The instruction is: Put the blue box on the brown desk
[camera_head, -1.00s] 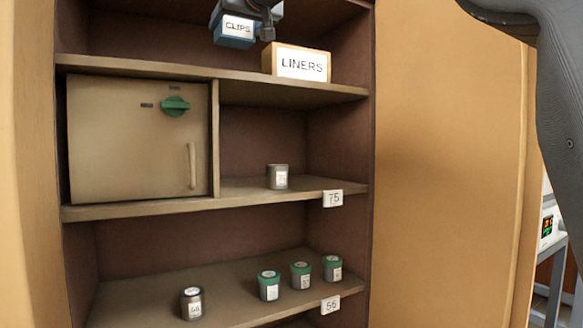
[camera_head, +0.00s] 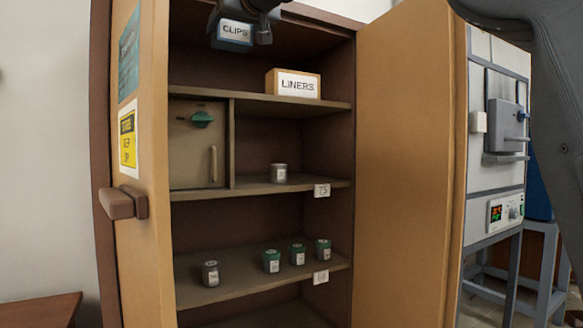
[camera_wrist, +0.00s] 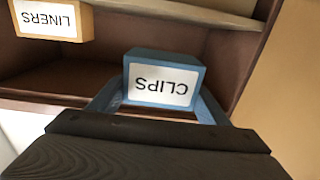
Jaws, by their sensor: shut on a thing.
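The blue box (camera_head: 233,34) has a white label reading CLIPS. My gripper (camera_head: 240,17) is shut on it and holds it near the top of the open cabinet. In the wrist view the blue box (camera_wrist: 162,78) sits between my two gripper fingers (camera_wrist: 158,104), its label upside down. A brown wooden desk top (camera_head: 40,309) shows at the lower left of the head view, only its corner in sight; it may be the brown desk.
The cabinet's open left door (camera_head: 142,240) and right door (camera_head: 405,170) flank its shelves. The LINERS box (camera_head: 292,83) stands on the upper shelf. Several small jars (camera_head: 272,261) stand below. A furnace (camera_head: 495,140) is at the right.

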